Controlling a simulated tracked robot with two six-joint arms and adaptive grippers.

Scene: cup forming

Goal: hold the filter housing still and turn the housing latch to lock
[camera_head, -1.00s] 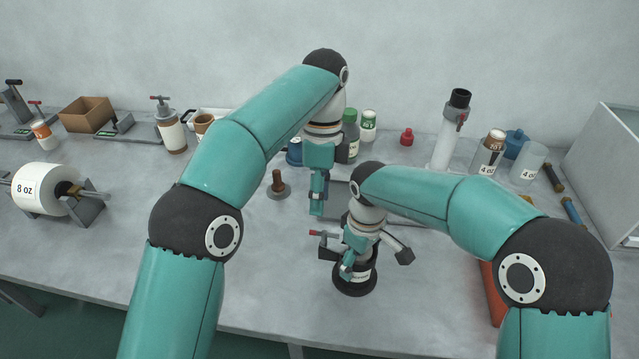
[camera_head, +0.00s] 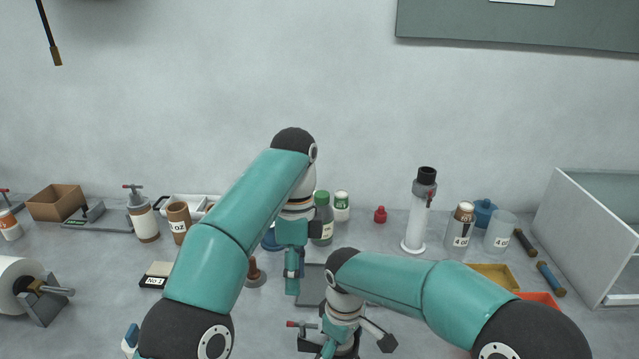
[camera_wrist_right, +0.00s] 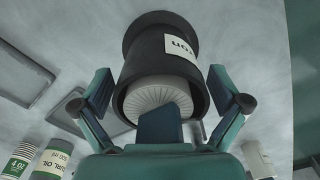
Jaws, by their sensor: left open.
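The filter housing (camera_wrist_right: 165,50) is a black cup with a white label and a pale ribbed filter inside, seen in the right wrist view. My right gripper (camera_wrist_right: 160,85) is open, with one finger on each side of the housing. Small gaps seem to show between fingers and wall. In the head view the housing is at the bottom edge, mostly hidden by my right wrist. The latch with its red-tipped handle (camera_head: 300,324) sticks out to the left there. My left gripper (camera_head: 291,278) is open above the table behind the latch, apart from it; its fingertips overlap in this view.
A brown plunger-like piece (camera_head: 255,274) stands left of my left gripper. A grey plate (camera_head: 312,288) lies behind my right wrist. A white column (camera_head: 415,225), a red cap (camera_head: 380,214), bottles and cups line the back. A yellow tray (camera_head: 495,278) is at right.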

